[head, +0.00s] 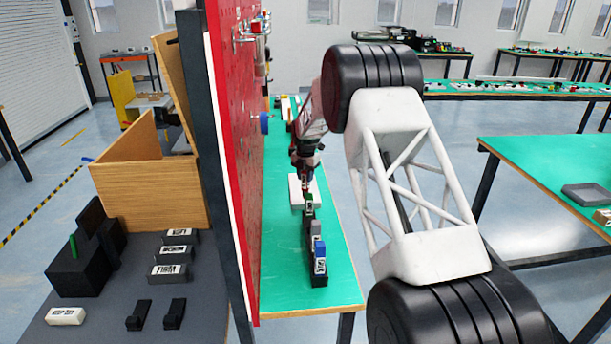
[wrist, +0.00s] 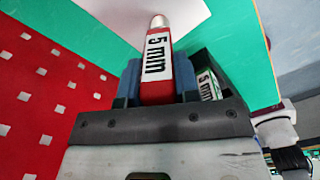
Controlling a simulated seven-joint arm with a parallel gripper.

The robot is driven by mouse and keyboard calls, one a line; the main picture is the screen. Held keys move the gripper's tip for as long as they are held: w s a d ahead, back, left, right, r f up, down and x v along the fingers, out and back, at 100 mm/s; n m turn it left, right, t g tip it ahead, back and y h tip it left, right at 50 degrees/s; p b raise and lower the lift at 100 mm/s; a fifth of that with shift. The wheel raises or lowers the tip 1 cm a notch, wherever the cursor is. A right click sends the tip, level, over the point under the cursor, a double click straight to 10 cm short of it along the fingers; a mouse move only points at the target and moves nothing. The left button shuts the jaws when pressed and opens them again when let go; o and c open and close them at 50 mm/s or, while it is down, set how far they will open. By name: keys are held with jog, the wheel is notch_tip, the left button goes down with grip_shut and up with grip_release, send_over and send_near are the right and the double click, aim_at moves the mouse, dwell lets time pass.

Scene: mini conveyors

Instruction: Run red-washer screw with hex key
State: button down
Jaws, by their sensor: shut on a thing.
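My gripper (wrist: 157,82) is shut on a red-handled tool (wrist: 158,62) labelled "5 mm", between its dark blue-grey fingers in the wrist view. The tool's short silver tip points towards a white block (wrist: 120,10); I cannot tell whether it touches. In the head view my gripper (head: 306,178) is low over the green bench, beside the white block (head: 296,192), and the held tool is too small to make out. A green tool (wrist: 207,86), also labelled "5 mm", stands in a dark holder right of my gripper. No red-washer screw can be made out.
The dark holder (head: 318,281) on the green bench (head: 290,297) carries several handles, including a blue one (head: 320,250). A red perforated panel (head: 232,130) rises close along the left. The bench's near end is clear.

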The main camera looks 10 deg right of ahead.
jog(key=shift+f, duration=0.3)
dwell(0.4)
jog(key=m, duration=0.4)
jog(key=shift+m, duration=0.3)
jog(key=m, duration=0.6)
jog(key=shift+m, duration=0.4)
jog(key=m, duration=1.1)
jog(key=shift+r, duration=0.65)
dwell(0.3)
